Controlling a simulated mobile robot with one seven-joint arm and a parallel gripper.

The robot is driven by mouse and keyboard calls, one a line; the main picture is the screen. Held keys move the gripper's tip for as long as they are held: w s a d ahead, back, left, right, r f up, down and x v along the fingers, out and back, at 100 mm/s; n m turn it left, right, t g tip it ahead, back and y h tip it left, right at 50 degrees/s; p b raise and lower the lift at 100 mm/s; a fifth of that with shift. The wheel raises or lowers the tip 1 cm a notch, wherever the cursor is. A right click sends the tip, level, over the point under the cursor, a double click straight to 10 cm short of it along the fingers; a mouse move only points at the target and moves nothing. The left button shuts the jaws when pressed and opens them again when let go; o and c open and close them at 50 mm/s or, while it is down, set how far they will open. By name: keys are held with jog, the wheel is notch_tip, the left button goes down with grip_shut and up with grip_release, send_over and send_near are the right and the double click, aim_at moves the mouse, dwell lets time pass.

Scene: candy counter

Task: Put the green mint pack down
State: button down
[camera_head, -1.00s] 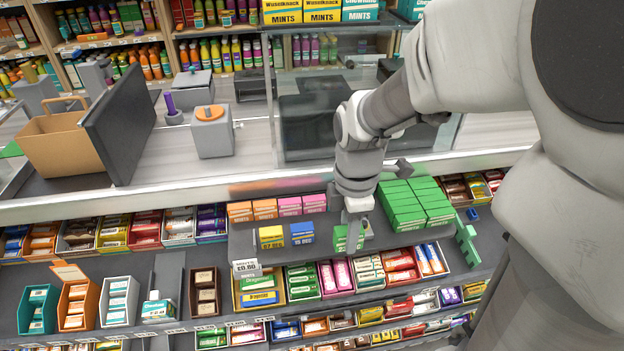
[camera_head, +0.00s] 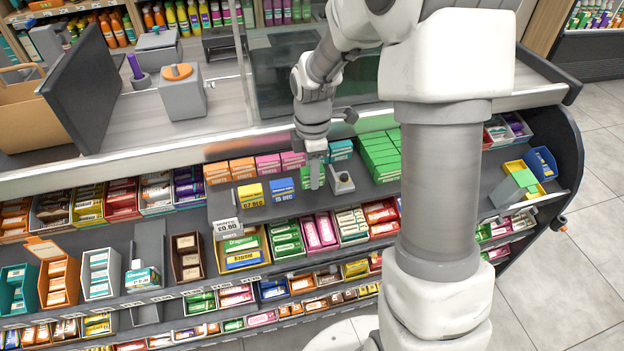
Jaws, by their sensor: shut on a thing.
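My gripper (camera_head: 325,182) points down over the grey mint shelf, just right of the blue mint pack (camera_head: 283,189). It is shut on the green mint pack (camera_head: 305,178), whose green edges show beside the near finger. The finger hides much of the pack, and I cannot tell whether its underside touches the shelf. A yellow mint pack (camera_head: 250,195) stands left of the blue one. A large stack of green packs (camera_head: 381,158) lies to the right of my gripper.
Orange packs (camera_head: 243,168), pink packs (camera_head: 268,163) and teal packs (camera_head: 341,149) line the shelf's back. My arm covers part of the right side.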

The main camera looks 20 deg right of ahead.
jog(key=shift+f, duration=1.1)
jog(key=shift+f, duration=0.2)
jog(key=c, duration=0.6)
grip_release()
jog(key=shift+r, duration=0.15)
